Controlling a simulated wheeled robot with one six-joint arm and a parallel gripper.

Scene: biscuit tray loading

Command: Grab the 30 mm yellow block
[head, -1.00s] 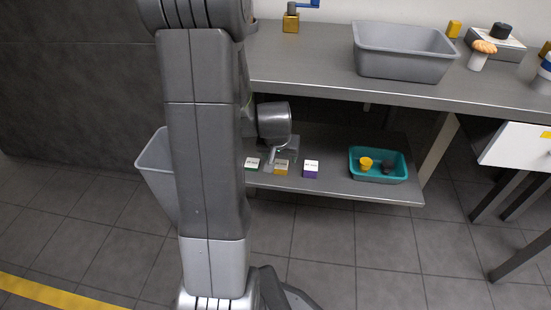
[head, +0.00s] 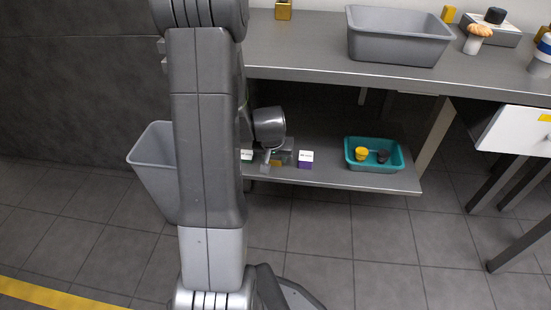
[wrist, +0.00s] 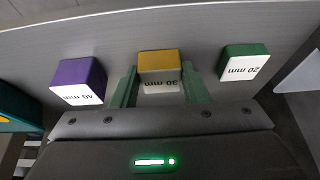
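The 30 mm yellow block (wrist: 160,62) stands on the lower shelf, its white label reading "30 mm" upside down in the wrist view. In the head view the yellow block (head: 276,163) is partly hidden by my gripper (head: 272,158). In the wrist view my gripper (wrist: 160,75) is open, with one green finger at each side of the block. The fingertips are very close to its sides; whether they touch cannot be told.
A purple 40 mm block (wrist: 78,80) and a green 20 mm block (wrist: 243,62) stand on either side. A teal tray (head: 375,183) with a yellow and a dark piece sits further right on the shelf. The table top (head: 300,60) overhangs the shelf.

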